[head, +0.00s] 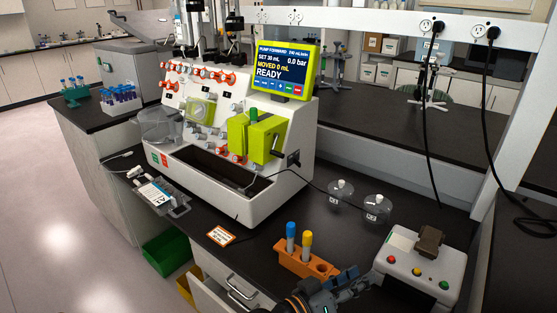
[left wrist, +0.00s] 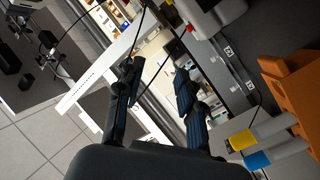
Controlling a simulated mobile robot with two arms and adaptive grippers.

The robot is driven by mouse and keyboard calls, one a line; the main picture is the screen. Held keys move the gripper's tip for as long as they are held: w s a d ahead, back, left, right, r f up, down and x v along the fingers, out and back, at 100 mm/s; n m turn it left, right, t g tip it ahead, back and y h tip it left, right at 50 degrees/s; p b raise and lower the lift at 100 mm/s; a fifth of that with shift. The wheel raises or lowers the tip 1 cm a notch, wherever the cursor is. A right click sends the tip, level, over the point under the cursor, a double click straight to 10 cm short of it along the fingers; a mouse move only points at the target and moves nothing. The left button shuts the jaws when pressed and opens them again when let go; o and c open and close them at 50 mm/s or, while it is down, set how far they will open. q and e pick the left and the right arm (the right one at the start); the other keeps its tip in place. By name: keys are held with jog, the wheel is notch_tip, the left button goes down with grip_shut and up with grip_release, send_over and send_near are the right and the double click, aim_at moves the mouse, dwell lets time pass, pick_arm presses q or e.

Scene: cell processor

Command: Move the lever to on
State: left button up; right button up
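The white cell processor (head: 255,203) stands on the black bench with a lit screen (head: 283,72) reading READY. A green pump block (head: 262,138) sits on its front, with a small dark handle-like part (head: 279,152) at its right side. I cannot tell for sure which part is the lever, and no "on" marking is readable. My left gripper (head: 348,283) is low in the head view, between the orange tube rack and the white button box, apart from the processor. In the left wrist view its two fingers (left wrist: 157,78) are spread with nothing between them. My right gripper is not in view.
The orange rack (head: 292,264) holds a blue-capped and a yellow-capped tube. The white button box (head: 400,264) carries a brown block (head: 429,240). Two clear bottles (head: 341,192) stand behind. A thin dark cable crosses the bench beside the processor. An open drawer (head: 222,292) juts out below.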

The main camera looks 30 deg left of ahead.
pick_arm(q)
jog(key=w+a+r+n+t+y, duration=0.65)
jog(key=a+r+n+y, duration=0.25)
jog(key=a+r+n, duration=0.25)
jog(key=w+a+f+n+g+y, duration=0.25)
jog(key=a+n+g+y, duration=0.55)
jog(key=a+n+y, duration=0.55)
jog(key=w+a+n+h, duration=0.1)
jog(key=w+a+h, duration=0.1)
jog(key=w+a, duration=0.4)
jog(key=w, duration=0.3)
jog(key=shift+w+a+r, duration=0.25)
jog(key=shift+a+r, duration=0.1)
jog(key=shift+r, duration=0.05)
grip_shut()
